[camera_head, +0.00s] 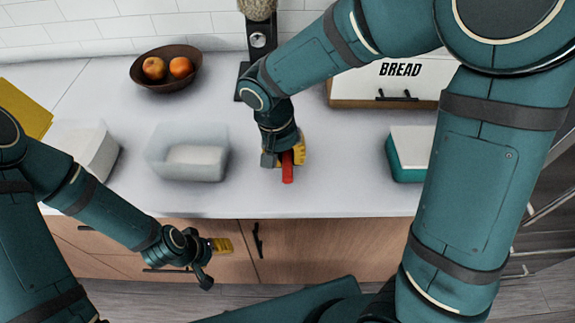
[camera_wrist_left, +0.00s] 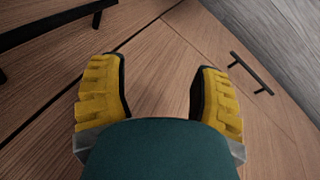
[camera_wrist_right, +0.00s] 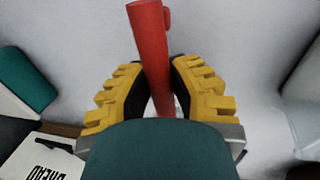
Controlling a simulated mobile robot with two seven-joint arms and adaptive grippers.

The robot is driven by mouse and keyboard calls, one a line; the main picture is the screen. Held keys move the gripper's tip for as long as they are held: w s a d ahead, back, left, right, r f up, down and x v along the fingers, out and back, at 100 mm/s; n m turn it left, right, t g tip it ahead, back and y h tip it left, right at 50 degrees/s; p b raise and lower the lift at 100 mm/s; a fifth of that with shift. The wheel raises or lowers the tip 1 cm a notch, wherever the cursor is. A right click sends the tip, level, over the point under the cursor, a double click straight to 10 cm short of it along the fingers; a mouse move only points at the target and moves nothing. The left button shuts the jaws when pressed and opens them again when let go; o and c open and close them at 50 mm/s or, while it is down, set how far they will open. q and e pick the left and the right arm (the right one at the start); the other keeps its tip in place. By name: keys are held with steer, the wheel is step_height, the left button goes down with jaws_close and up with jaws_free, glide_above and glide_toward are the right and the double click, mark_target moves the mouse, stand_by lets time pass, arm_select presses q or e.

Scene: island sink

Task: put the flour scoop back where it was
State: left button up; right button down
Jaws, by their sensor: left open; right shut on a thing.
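My right gripper (camera_head: 285,157) is shut on a red object (camera_head: 287,170), which looks like the flour scoop, over the counter right of the clear bin. In the right wrist view the red handle (camera_wrist_right: 150,38) stands between the two yellow fingers (camera_wrist_right: 160,85); its lower end is hidden by the gripper. A translucent open bin (camera_head: 160,165) with a white block or fill inside stands on the counter left of it. My left gripper (camera_head: 215,258) is open and empty in front of the drawers; its spread fingers show in the left wrist view (camera_wrist_left: 160,90).
A brown bowl (camera_head: 165,84) with two fruits stands at the back left. A white bread box (camera_head: 350,92) and a teal box with a white lid (camera_head: 408,165) stand to the right. A white container (camera_head: 100,160) is at the left. Counter between bin and teal box is otherwise clear.

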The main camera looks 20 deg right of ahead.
steer(key=shift+f+b, duration=0.4)
steer(key=shift+f, duration=1.25)
steer(key=shift+f, duration=0.1)
steer(key=c, duration=0.9)
jaws_free()
steer(key=r+p, duration=0.1)
steer(key=r, duration=0.3)
steer(key=a+r+p, duration=0.1)
steer(key=r, duration=0.3)
steer(key=a+r+p, duration=0.1)
steer(key=r, duration=0.3)
steer(key=shift+w+a, duration=0.1)
steer(key=shift+w, duration=0.25)
